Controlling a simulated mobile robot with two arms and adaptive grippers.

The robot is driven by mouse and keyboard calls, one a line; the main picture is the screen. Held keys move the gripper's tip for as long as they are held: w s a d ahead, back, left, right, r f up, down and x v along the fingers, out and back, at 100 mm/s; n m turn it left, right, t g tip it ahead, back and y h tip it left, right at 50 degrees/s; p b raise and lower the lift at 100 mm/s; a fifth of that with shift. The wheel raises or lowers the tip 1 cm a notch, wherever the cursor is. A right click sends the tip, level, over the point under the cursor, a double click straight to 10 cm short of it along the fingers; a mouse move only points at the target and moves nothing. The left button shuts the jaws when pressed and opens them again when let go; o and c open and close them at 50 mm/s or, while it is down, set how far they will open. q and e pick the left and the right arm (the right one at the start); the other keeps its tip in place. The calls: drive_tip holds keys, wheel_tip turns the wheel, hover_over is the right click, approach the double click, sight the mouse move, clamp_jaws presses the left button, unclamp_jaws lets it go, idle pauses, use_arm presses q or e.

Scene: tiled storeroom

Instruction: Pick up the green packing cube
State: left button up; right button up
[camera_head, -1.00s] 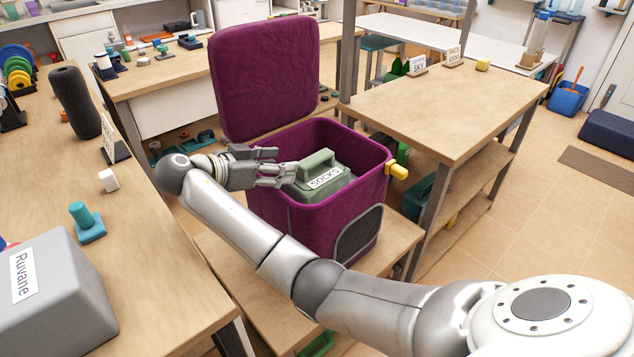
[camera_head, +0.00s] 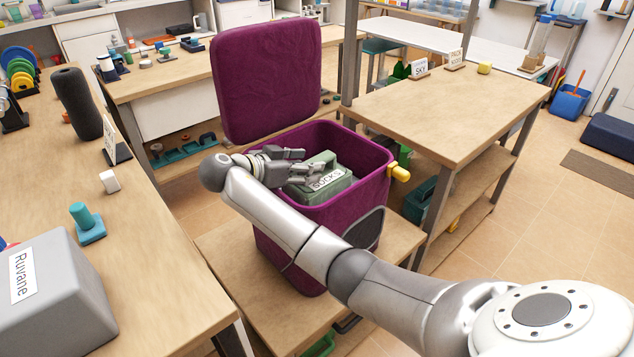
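The green packing cube (camera_head: 333,187) lies inside an open purple case (camera_head: 370,178). It has a raised handle on top and a white label reading "SOCKS". My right gripper (camera_head: 305,163) reaches over the case's left rim, at the left end of the cube's handle. Its fingers are spread apart, with a gap between them, and overlap the handle in the picture. Whether they touch it I cannot tell. The cube's left end is partly hidden by the fingers. My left gripper is not in view.
The case stands on a low wooden bench (camera_head: 395,243), its purple lid (camera_head: 265,80) upright behind. A wooden table (camera_head: 450,100) is close on the right. On the left, a workbench (camera_head: 150,270) carries a grey box (camera_head: 60,300) labelled "Ruvane".

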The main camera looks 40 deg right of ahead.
clamp_jaws()
